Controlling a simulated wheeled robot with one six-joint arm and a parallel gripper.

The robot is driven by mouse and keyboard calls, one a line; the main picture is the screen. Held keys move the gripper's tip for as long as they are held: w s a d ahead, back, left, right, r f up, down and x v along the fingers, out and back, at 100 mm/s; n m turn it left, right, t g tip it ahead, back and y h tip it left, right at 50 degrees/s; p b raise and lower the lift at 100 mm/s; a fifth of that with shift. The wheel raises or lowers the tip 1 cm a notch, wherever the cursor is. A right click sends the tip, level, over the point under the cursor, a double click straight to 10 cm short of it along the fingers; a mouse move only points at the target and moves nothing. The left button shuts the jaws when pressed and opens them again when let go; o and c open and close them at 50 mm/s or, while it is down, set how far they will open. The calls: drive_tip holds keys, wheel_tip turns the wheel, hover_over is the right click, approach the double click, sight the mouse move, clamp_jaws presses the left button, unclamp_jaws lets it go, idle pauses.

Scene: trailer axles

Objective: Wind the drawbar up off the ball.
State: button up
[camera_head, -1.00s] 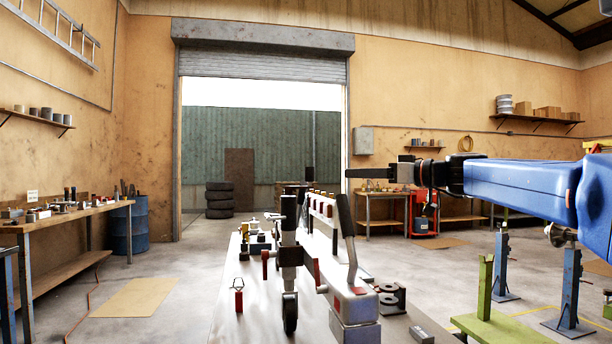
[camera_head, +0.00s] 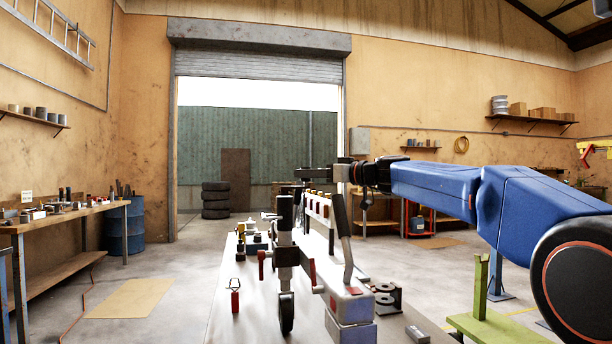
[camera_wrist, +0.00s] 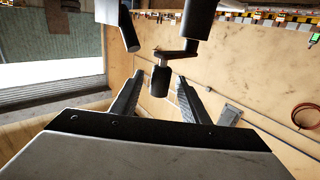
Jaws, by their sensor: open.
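The drawbar's coupling head (camera_head: 350,304), pale with red trim, sits at the near end of the drawbar; the ball is not visible. The jockey wheel post (camera_head: 285,215) stands upright at its left, its wheel (camera_head: 287,312) low down. In the wrist view, a crank arm (camera_wrist: 178,53) runs from a dark cylinder to a dark knob (camera_wrist: 159,80).
A black-gripped lever (camera_head: 341,217) rises close to the right of the post. A green stand (camera_head: 482,290) and blue stands are at the right. A workbench (camera_head: 75,217) lines the left wall. Open floor lies at the left.

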drive_tip(key=shift+x, duration=0.75)
clamp_jaws()
drive_tip(key=shift+w, duration=0.1)
